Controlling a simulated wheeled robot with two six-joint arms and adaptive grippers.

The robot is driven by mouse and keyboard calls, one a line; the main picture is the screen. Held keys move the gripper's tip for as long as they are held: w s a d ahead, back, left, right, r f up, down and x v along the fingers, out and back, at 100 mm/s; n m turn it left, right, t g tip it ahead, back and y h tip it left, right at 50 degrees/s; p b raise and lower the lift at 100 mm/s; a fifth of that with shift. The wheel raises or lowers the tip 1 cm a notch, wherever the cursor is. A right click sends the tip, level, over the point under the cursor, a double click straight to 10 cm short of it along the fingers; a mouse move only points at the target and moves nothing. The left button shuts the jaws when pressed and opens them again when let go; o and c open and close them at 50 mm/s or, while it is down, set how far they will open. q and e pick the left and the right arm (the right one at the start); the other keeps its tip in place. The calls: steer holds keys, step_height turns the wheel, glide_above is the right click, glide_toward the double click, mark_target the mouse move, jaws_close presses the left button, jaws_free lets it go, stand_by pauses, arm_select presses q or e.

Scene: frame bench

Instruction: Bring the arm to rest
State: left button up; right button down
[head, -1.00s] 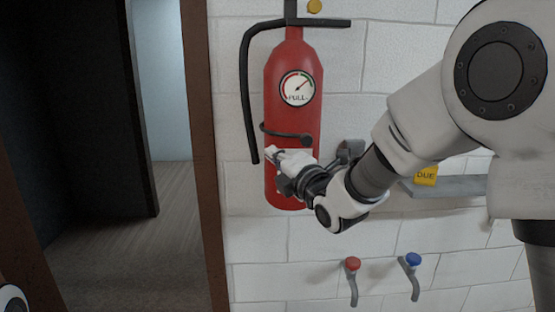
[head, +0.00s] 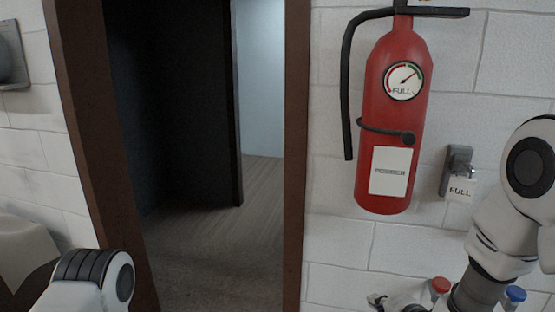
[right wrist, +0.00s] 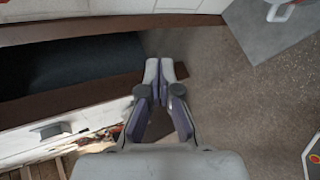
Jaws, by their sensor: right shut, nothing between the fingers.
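My right gripper (head: 376,301) shows only in part at the bottom edge of the head view, low before the wall and below the red fire extinguisher (head: 372,150). It is clear of the extinguisher. In the right wrist view its fingers (right wrist: 161,68) are together with nothing between them. My right arm (head: 505,225) comes in from the right edge. Part of my left arm (head: 88,282) shows at the lower left, its gripper out of view.
Red (head: 440,285) and blue (head: 515,293) knobs are low on the wall, partly behind my arm. A brown-framed doorway (head: 297,150) opens left of the extinguisher. Open floor (right wrist: 235,105) shows in the wrist view.

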steer(key=s+d+f+m+g+h, duration=0.1)
steer(key=s+f+m+g, duration=0.7)
steer(key=s+f, duration=1.35)
steer(key=s+d+f+m+g+h, duration=0.1)
steer(key=s+f+m, duration=0.4)
steer(key=s+m, duration=0.5)
steer(key=d+m+g, duration=0.1)
steer(key=m+g, duration=0.1)
steer(key=m, duration=0.2)
steer(key=shift+f+m+g, duration=0.2)
steer(key=shift+m+g, duration=0.1)
steer(key=shift+g, duration=0.1)
steer(key=shift+s, duration=0.1)
